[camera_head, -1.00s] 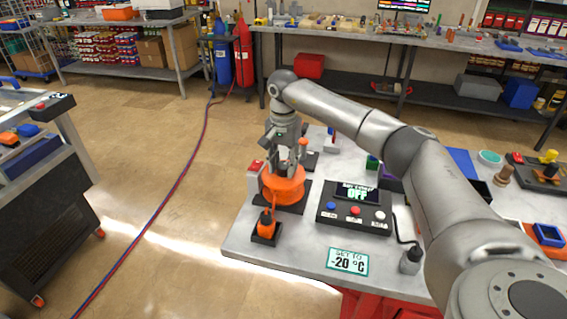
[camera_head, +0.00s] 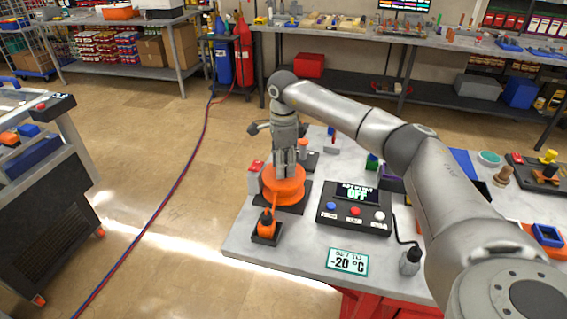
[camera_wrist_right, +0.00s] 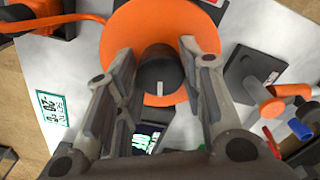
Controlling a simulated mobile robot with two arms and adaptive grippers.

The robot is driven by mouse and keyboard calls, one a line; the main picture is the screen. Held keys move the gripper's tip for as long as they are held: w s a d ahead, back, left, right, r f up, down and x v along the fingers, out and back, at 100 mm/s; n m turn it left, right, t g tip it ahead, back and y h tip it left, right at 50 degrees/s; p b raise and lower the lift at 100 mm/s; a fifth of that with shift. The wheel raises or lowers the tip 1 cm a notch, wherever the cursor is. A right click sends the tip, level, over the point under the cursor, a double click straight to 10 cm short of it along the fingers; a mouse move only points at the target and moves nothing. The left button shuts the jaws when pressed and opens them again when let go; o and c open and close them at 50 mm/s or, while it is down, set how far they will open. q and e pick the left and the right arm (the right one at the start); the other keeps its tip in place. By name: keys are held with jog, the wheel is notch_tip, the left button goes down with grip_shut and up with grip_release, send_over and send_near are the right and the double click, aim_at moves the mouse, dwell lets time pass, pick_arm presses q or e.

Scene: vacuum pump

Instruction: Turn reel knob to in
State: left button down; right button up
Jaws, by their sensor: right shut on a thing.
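The orange reel (camera_head: 285,192) lies flat on the grey bench. In the right wrist view, the reel (camera_wrist_right: 125,42) has a round black knob (camera_wrist_right: 158,78) at its centre, with a white mark pointing towards the bottom of the picture. My right gripper (camera_head: 284,170) points down over the reel. In the wrist view its two fingers (camera_wrist_right: 157,58) stand on either side of the knob, shut on it. In the head view the gripper hides the knob. I cannot read any in or out labels. My left gripper is not in view.
A black control box (camera_head: 355,209) with an OFF display and several buttons stands right of the reel. A small orange bottle-shaped tool (camera_head: 266,222) sits in front, joined by an orange strip. A "-20 °C" sign (camera_head: 348,262) lies near the bench's front edge.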

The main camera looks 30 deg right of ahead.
jog(key=m, duration=0.5)
jog(key=shift+r+m, duration=0.1)
jog(key=shift+m, duration=0.2)
jog(key=m+p, duration=0.1)
jog(key=m, duration=0.3)
jog(key=shift+m, duration=0.3)
jog(key=m, duration=0.5)
jog(key=shift+p, duration=0.35)
jog(key=m, duration=0.5)
jog(key=shift+p, duration=0.35)
jog(key=m+p, duration=0.1)
jog(key=m, duration=0.4)
jog(key=m+p, duration=0.1)
jog(key=m, duration=0.4)
jog(key=m+p, duration=0.1)
jog(key=m, duration=0.3)
jog(key=shift+p, duration=0.35)
jog(key=shift+m+p, duration=0.75)
jog(key=shift+m, duration=1.65)
jog(key=shift+o, duration=0.2)
